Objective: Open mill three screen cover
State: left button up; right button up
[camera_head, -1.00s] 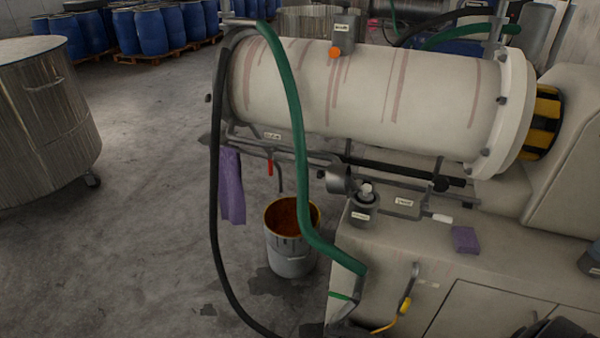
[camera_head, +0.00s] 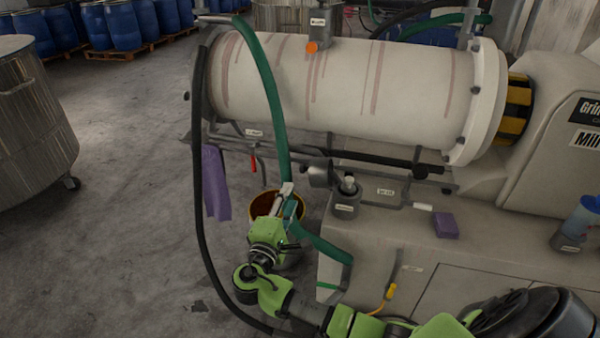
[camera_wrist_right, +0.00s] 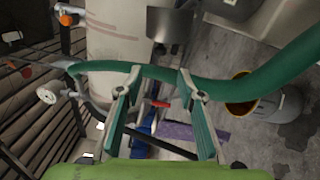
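A mill has a long pale cylinder (camera_head: 345,90) with reddish streaks, lying level, and a bolted flange (camera_head: 485,100) at its right end. Its label at the right edge is cut off, so I cannot read the mill's number. I cannot tell which part is the screen cover. My right gripper (camera_head: 285,195) is at the green hose, over the bucket, below the cylinder's left part. In the right wrist view its two fingers (camera_wrist_right: 158,90) are wide apart with nothing held between them. The green hose (camera_wrist_right: 155,73) crosses the view at the fingertips; contact is unclear. My left gripper is not in view.
A bucket (camera_head: 262,207) with rust-coloured contents stands below the hose. A black hose (camera_head: 199,180) hangs at the left. A purple cloth (camera_head: 214,182) hangs below the cylinder; another (camera_head: 446,225) lies on the mill's base. A wheeled vat (camera_head: 35,130) stands left, with open floor between.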

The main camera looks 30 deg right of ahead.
aim_at(301, 171)
jog(key=p+x, duration=0.1)
jog(key=x, duration=0.9)
jog(key=shift+w, duration=0.1)
jog(key=shift+w+d+p, duration=0.3)
jog(key=shift+w+d, duration=0.15)
jog(key=shift+d, duration=0.1)
jog(key=shift+c, duration=0.4)
grip_shut()
